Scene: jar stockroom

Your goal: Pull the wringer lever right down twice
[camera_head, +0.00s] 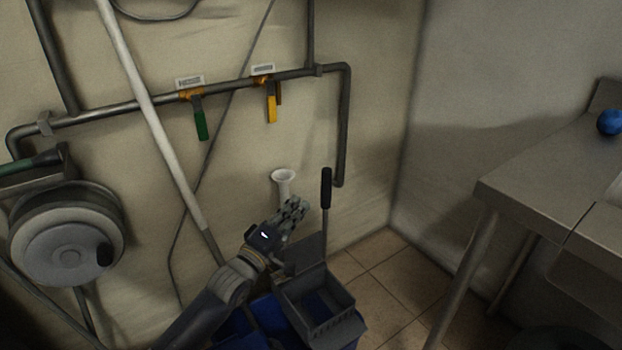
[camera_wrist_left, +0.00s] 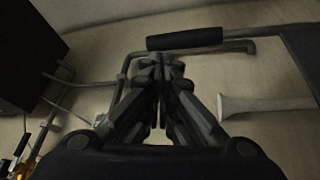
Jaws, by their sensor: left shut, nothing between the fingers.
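The wringer lever (camera_head: 326,190) stands upright beside the grey wringer (camera_head: 318,305), with a black grip on a thin grey shaft. The wringer sits on a blue bucket (camera_head: 232,328). My left gripper (camera_head: 300,208) is shut and empty, a little left of the lever and lower than the top of its grip. In the left wrist view the lever's black grip (camera_wrist_left: 185,38) lies across the picture just past my shut fingertips (camera_wrist_left: 160,62), with no clear sign of contact. My right gripper is not in view.
A white flared piece (camera_head: 284,178) is by the wall behind my left gripper. Wall pipes carry a green valve handle (camera_head: 201,125) and a yellow one (camera_head: 271,109). A hose reel (camera_head: 68,245) is at left. A metal table (camera_head: 540,170) with a blue ball (camera_head: 610,122) stands at right.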

